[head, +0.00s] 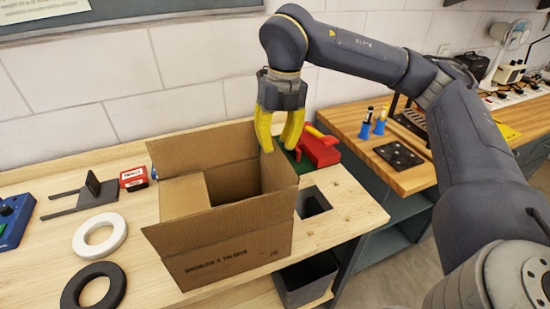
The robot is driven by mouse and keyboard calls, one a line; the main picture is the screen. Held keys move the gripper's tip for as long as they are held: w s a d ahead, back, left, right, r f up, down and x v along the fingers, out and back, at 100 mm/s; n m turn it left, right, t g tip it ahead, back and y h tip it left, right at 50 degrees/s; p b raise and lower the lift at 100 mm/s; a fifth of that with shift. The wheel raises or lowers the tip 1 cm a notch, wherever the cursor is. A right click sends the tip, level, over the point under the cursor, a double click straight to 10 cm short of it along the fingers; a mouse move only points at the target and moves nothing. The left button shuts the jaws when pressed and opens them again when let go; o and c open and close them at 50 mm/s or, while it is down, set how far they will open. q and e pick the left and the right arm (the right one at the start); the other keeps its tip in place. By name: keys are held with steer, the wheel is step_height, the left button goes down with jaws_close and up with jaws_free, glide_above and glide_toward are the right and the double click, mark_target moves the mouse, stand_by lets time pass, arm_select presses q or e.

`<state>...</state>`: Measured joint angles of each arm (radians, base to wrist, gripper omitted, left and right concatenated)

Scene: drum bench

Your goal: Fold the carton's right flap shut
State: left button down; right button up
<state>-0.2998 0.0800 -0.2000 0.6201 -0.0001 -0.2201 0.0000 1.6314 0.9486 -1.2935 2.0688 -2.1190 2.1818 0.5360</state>
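The open brown carton (228,258) stands on the wooden bench. Its right flap (281,174) stands up along the right side of the opening. The left flap (184,195) lies folded inward over the left part of the opening. The back flap (205,149) and front flap (225,219) stand up. My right gripper (279,149), with yellow fingers, points down at the carton's back right corner, just above the right flap. Its fingers are apart with nothing between them; I cannot tell whether a fingertip touches the cardboard. My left gripper is not in view.
A white ring (83,241), a black ring (70,292), a red box (134,179) and a dark metal stand (97,189) lie left of the carton. A red tool (319,148) is behind right. A square cutout (313,204) is at right, above a grey bin (305,281).

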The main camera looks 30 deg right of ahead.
mark_target(275, 163)
steer(key=shift+a+f, duration=0.2)
steer(key=shift+f, duration=2.35)
steer(key=shift+c, duration=0.3)
jaws_close()
